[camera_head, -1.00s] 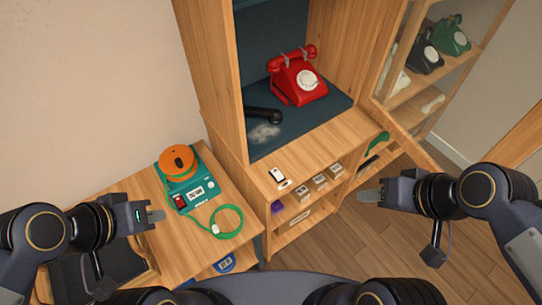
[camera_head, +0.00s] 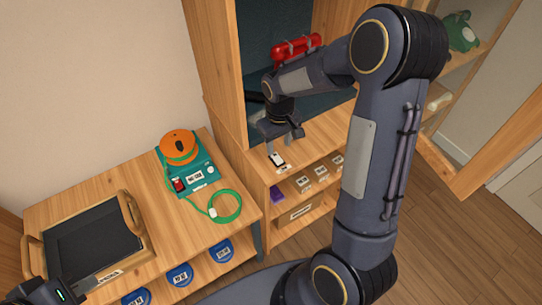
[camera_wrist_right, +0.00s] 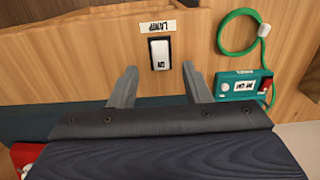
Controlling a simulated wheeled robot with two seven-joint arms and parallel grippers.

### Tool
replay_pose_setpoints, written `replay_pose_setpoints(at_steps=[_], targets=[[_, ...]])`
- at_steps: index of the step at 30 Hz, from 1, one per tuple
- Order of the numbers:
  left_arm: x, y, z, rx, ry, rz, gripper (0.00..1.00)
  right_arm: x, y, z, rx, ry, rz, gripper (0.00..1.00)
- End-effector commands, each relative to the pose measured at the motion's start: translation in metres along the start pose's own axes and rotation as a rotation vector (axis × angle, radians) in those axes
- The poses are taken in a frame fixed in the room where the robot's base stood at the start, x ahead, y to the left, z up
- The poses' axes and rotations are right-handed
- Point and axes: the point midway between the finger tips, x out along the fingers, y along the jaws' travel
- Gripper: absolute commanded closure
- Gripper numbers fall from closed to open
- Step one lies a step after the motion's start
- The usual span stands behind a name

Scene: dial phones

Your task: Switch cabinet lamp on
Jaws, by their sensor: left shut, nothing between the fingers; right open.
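The lamp switch (camera_head: 276,159) is a small white rocker in a black frame on the cabinet's wooden front ledge. In the right wrist view the switch (camera_wrist_right: 159,54) shows upside down, with a LAMP label (camera_wrist_right: 158,27) beside it and "ON" lettering on the rocker. My right gripper (camera_head: 284,145) is open above the switch and points down at it. In the wrist view its fingertips (camera_wrist_right: 159,72) stand apart on either side of the switch, with nothing between them; contact cannot be seen. My left gripper (camera_head: 62,289) is shut at the bottom left corner, partly cut off.
A red dial phone (camera_head: 297,49) stands in the cabinet, partly behind my right arm. A teal device (camera_head: 190,171) with an orange reel and green cable is on the side table, beside a dark tray (camera_head: 92,246). Small labelled compartments (camera_head: 304,183) lie below the ledge.

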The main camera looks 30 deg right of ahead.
Motion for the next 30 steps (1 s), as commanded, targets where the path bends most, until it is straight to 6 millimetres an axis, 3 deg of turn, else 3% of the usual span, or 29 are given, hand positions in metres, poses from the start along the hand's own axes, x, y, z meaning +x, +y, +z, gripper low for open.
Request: replay_pose_setpoints(at_steps=[9,21,30], targets=[[-0.002,0.001,-0.001,0.000,0.000,0.000,1.00,0.049,0.000,0.002,0.001,-0.005,-0.002,0.56],[-0.003,0.001,-0.001,0.000,0.000,0.000,1.00,0.059,0.000,0.001,0.001,0.000,-0.002,0.56],[-0.003,0.001,-0.001,0.000,0.000,0.000,1.00,0.059,-0.001,0.001,0.001,-0.001,-0.002,0.94]])
